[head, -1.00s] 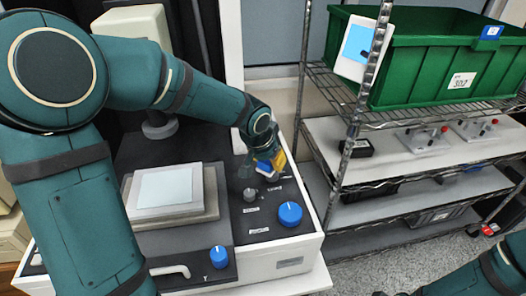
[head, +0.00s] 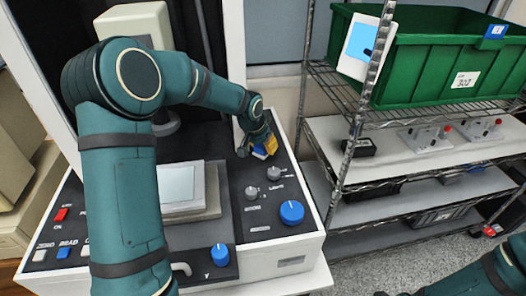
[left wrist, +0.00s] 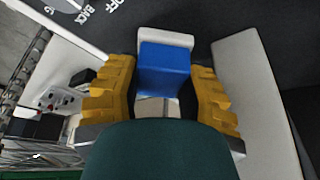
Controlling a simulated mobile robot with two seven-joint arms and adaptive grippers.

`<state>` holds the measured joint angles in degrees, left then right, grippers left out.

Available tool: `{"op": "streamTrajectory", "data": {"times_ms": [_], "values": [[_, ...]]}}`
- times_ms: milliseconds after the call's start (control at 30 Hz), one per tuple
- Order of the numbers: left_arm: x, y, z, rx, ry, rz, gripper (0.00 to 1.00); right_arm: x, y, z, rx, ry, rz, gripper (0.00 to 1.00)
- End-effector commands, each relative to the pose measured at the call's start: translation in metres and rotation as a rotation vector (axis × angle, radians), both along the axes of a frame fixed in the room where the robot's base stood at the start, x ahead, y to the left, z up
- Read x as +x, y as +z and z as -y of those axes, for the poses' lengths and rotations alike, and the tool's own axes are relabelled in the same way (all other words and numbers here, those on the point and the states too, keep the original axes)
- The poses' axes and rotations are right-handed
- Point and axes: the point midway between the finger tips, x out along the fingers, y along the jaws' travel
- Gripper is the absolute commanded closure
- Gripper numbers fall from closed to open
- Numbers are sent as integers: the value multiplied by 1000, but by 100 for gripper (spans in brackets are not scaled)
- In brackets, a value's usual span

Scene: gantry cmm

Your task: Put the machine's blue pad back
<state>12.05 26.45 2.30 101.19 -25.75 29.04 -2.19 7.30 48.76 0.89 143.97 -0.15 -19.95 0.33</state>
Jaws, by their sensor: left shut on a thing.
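The blue pad (head: 259,152) is a small blue block with a white edge, near the far right corner of the machine's dark panel. My left gripper (head: 264,147) is shut on it. The pad also shows in the left wrist view (left wrist: 165,70), between the two yellow fingers, with its white end pointing away from the gripper. Whether the pad touches the panel I cannot tell. The machine (head: 307,238) is white with a dark top. The right gripper is not seen; only part of my right arm shows at the lower right.
Two grey knobs (head: 252,192) and a large blue knob (head: 292,212) stand on the panel near the gripper. A raised plate (head: 178,186) lies left of them. A wire shelf with a green bin (head: 430,70) stands at the right, beyond a gap.

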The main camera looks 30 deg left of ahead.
Motion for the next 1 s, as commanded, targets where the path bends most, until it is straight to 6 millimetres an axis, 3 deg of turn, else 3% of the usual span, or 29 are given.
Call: {"op": "streamTrajectory", "data": {"times_ms": [133,533,567,600,1000], "values": [[0,-22,0,0,0,-1,100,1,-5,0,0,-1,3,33],[0,-27,0,0,0,0,100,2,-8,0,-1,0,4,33],[0,-27,0,0,0,0,54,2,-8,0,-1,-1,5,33],[0,-27,0,0,0,0,49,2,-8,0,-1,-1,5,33],[0,-21,0,0,1,0,49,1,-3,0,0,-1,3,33]]}}
